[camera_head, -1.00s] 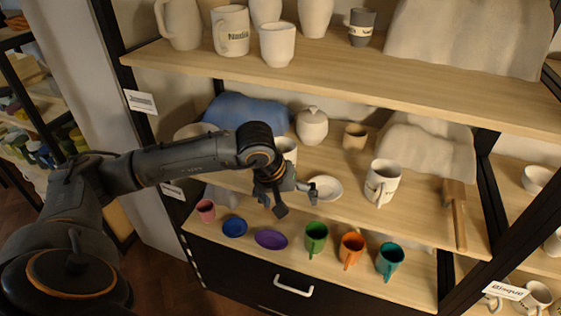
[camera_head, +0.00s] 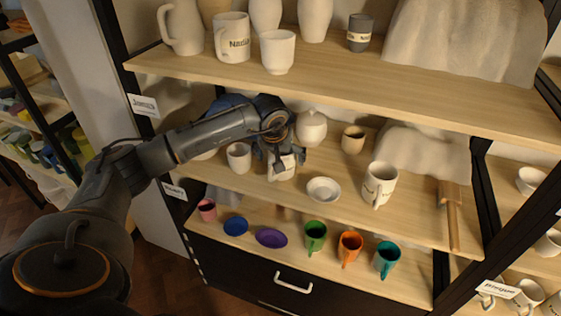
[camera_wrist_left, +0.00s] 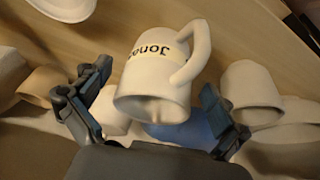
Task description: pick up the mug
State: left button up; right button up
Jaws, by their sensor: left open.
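A white mug (camera_head: 283,172) stands on the middle shelf, partly hidden behind my left gripper (camera_head: 284,162). In the left wrist view the mug (camera_wrist_left: 150,88) appears upside down, with dark lettering and a large handle at its right. My left gripper (camera_wrist_left: 152,108) is open, with one finger on each side of the mug and visible gaps between. Another white mug with lettering (camera_head: 379,186) stands farther right on the same shelf. My right gripper is not in view.
A small white bowl (camera_head: 323,190) sits just right of the gripper. A white cup (camera_head: 239,158) is left of it, and a lidded jar (camera_head: 311,128) and tan cup (camera_head: 353,140) are behind. The upper shelf (camera_head: 350,66) is close above. Coloured cups and dishes line the lower shelf.

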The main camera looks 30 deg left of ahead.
pick_arm(q)
jog(key=shift+w+a+f, duration=0.2)
jog(key=shift+w+f, duration=0.35)
jog(key=shift+f, duration=0.2)
jog(key=shift+w+a+f, duration=0.15)
jog(key=shift+w+f, duration=0.4)
jog(key=shift+f, duration=0.15)
jog(key=c, duration=1.4)
